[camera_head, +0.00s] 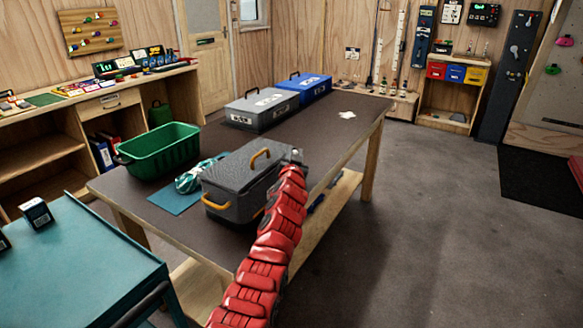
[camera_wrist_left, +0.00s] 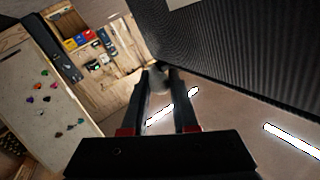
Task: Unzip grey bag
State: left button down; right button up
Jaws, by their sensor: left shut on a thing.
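The grey bag (camera_head: 232,188), dark and box-shaped with orange handles, sits on the long table. Its top looks closed. My left gripper (camera_head: 294,156) is at the bag's far right upper corner, partly hidden behind my red arm. In the left wrist view, my left gripper (camera_wrist_left: 162,77) is shut on a small grey pull (camera_wrist_left: 160,86) beside the bag's dark ribbed side (camera_wrist_left: 245,50). How the pull joins the bag is too small to tell. My right gripper is not in view.
The long table (camera_head: 330,138) also bears a green tub (camera_head: 158,150), a teal cloth (camera_head: 192,178), a lighter grey case (camera_head: 258,112) and a blue case (camera_head: 306,89). A white scrap (camera_head: 347,115) lies at the right. A teal cart (camera_head: 75,255) stands front left.

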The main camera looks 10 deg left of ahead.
pick_arm(q)
jog(key=shift+w+d, duration=0.1)
jog(key=shift+w, duration=0.05)
jog(key=shift+f, duration=0.1)
jog(key=c, duration=0.7)
grip_release()
jog(key=shift+s+r+p, duration=0.2)
jog(key=shift+s+p, duration=0.5)
jog(key=shift+s+d+f+p, duration=0.1)
jog(key=shift+s+d+p, duration=0.25)
jog(key=shift+s, duration=2.3)
jog(key=shift+s+d+p, duration=0.3)
jog(key=shift+s, duration=2.35)
jog(key=shift+s+d+f+p, duration=0.1)
jog(key=shift+s+d+p, duration=0.25)
jog(key=shift+s, duration=2.3)
